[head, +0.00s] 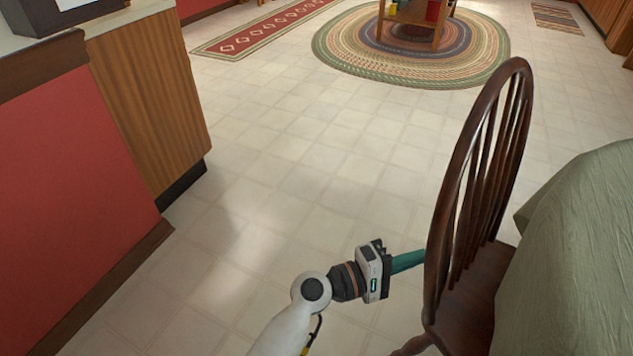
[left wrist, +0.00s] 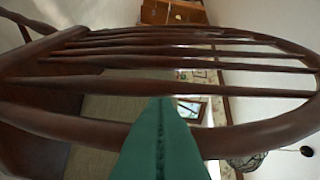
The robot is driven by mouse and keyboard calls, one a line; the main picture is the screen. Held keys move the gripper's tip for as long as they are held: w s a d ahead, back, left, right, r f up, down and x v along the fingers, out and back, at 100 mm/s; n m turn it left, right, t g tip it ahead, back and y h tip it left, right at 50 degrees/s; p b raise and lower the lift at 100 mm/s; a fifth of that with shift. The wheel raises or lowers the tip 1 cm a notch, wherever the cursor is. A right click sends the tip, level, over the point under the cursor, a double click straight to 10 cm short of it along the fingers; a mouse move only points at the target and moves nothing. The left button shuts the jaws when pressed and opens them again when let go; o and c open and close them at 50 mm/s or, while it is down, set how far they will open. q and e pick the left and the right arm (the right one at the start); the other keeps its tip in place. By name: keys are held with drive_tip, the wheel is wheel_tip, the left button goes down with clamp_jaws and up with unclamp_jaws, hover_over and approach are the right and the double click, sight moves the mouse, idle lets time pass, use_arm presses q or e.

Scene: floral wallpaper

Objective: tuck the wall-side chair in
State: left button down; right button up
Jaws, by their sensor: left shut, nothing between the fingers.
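A dark brown wooden chair (head: 478,185) with a rounded spindle back stands at the right of the head view. Its seat (head: 470,305) faces a table under a green cloth (head: 585,240), and the seat's far part is hidden by the cloth. My left gripper (head: 408,261) is shut and empty, its green fingers at the outer side of the chair back. In the left wrist view the green fingers (left wrist: 160,145) lie over the back's curved rim (left wrist: 80,125); I cannot tell whether they touch it. My right gripper is not in view.
A red wall (head: 75,180) and a wooden cabinet end (head: 150,100) stand at the left. Tiled floor (head: 290,170) between them and the chair is clear. Farther off are an oval braided rug (head: 350,60) with a small wooden stand (head: 410,28) and a red runner (head: 260,30).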

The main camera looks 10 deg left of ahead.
use_arm(q)
drive_tip(key=s+d, duration=0.4)
drive_tip(key=d, duration=0.1)
drive_tip(key=shift+p, duration=0.3)
